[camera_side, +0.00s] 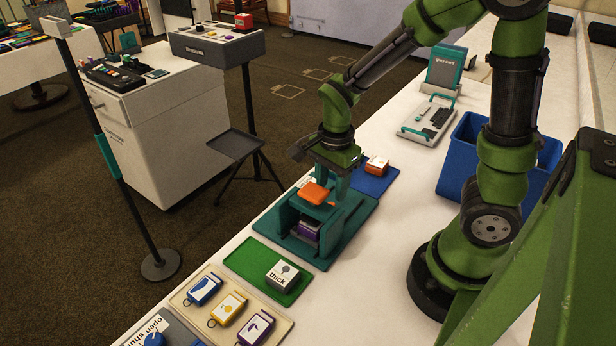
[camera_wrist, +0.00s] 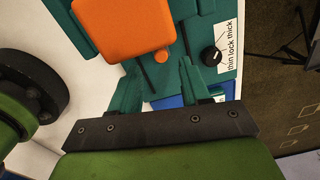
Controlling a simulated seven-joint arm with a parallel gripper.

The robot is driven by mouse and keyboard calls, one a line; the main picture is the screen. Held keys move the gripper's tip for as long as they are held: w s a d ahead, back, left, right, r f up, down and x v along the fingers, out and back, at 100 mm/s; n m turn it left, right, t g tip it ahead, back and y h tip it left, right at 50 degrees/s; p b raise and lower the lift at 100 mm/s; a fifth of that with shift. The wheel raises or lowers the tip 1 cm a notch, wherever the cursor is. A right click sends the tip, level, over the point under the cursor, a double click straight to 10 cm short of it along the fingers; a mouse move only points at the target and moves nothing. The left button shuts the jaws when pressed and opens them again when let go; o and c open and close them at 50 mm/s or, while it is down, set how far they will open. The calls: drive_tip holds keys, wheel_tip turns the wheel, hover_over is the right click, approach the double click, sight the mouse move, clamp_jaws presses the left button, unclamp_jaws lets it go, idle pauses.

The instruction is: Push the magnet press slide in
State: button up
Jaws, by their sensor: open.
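The teal magnet press (camera_side: 326,236) stands on the white bench in the side view. An orange block (camera_side: 314,193) sits at its top, and it fills the upper left of the wrist view (camera_wrist: 125,25). Which part is the slide I cannot tell. A purple and grey piece (camera_side: 308,230) sits inside the press, partly hidden by its walls. A small orange knob (camera_wrist: 161,57) and a black dial (camera_wrist: 211,56) with a "thin lock thick" label show in the wrist view. My gripper (camera_side: 336,183) points down over the back of the press, open, its teal fingers (camera_wrist: 160,76) apart with nothing between them.
A green tray (camera_side: 246,262) with a grey "thick" block (camera_side: 283,275) lies in front of the press. A beige tray (camera_side: 270,318) holds several tags. A blue mat (camera_side: 374,185) with an orange-and-white block lies behind. A blue bin (camera_side: 462,180) stands to the right.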

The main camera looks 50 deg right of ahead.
wheel_tip(320, 180, up, 12)
drive_tip(key=shift+f, duration=0.25)
drive_tip(key=shift+s, duration=0.1)
drive_tip(key=s+a+r+n+t+y, duration=0.2)
drive_tip(key=s+a+r+n+t, duration=0.3)
drive_tip(key=n, duration=1)
drive_tip(key=shift+s+n+t, duration=0.15)
drive_tip(key=shift+n+t, duration=0.25)
drive_tip(key=shift+t, duration=0.6)
